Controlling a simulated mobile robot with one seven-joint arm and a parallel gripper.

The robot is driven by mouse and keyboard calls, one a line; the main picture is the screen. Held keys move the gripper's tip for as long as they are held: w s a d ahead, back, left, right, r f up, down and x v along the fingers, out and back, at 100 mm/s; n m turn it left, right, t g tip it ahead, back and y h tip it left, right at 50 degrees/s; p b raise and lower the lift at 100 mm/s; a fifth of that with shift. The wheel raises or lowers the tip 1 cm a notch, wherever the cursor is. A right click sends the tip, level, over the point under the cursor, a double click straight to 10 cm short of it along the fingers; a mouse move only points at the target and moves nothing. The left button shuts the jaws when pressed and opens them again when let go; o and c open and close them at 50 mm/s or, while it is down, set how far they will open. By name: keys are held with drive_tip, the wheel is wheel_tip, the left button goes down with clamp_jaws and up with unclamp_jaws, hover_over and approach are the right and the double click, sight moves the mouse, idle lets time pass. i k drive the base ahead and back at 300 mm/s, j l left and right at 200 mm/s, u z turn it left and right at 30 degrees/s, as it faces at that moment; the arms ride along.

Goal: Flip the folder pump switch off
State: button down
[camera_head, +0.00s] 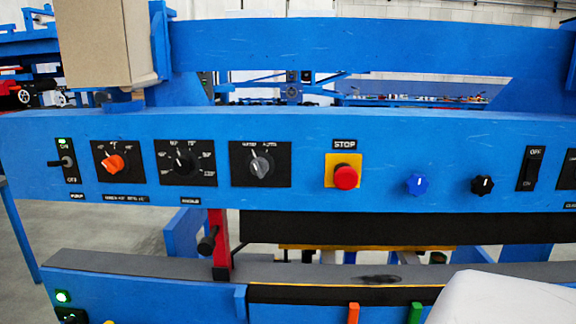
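A toggle switch (68,161) sits on a black plate at the far left of the blue panel (380,135). The small label below it appears to read PUMP (78,196). A green lamp glows at the top of its plate, beside what looks like ON; OFF appears at the bottom. The lever sticks out to the left at about mid-height, and its exact tilt is hard to tell. My gripper is not in view.
Right of the switch are an orange knob (113,163), two dark knobs, a red STOP button (346,177), a blue knob (417,184), a black knob (482,185) and a rocker switch (531,168). A cardboard-coloured box (103,45) stands above the left end. A grey ledge (130,264) runs below.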

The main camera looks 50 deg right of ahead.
sight(52, 164)
drive_tip(key=z, duration=2.25)
drive_tip(key=u, duration=2)
drive_tip(key=i+j+u, duration=0.1)
drive_tip(key=i+j, duration=0.15)
drive_tip(key=i, duration=0.15)
drive_tip(key=i+j+u, duration=0.15)
drive_tip(key=i, duration=0.25)
